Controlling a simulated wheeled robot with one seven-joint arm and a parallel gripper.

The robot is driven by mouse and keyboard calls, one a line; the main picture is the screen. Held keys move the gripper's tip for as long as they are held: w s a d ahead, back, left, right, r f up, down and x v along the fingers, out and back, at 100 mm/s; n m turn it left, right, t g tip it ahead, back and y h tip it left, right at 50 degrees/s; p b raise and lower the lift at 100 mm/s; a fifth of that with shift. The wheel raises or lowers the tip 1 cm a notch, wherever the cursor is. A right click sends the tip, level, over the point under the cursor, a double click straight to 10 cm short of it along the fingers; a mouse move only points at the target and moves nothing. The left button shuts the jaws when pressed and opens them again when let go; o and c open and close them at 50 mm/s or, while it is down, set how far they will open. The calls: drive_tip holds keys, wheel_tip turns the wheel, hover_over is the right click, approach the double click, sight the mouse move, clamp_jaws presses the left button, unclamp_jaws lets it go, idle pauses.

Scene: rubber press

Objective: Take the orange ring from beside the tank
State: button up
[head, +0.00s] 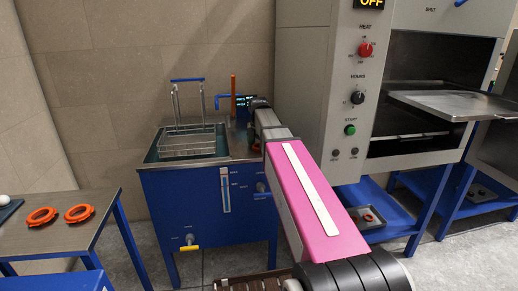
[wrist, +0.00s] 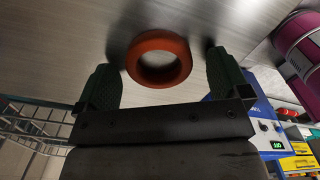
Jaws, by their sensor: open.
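In the wrist view, an orange ring (wrist: 135,62) lies on a brushed metal surface (wrist: 75,40). My gripper (wrist: 167,75) is open, with one dark green finger on each side of the ring. Gaps show between ring and fingers, and nothing is held. In the head view, the blue tank (head: 190,215) stands in the middle with a metal top. My arm reaches to the right end of that top and mostly hides my gripper there. I cannot make out this ring clearly in the head view.
A wire basket (head: 187,145) sits in the tank's opening, left of my arm. An upright orange rod (head: 233,85) stands behind. The tall grey press cabinet (head: 315,80) is close on the right. Two other orange rings (head: 79,212) lie on the left table (head: 60,238).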

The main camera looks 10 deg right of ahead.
drive_tip(key=c, duration=1)
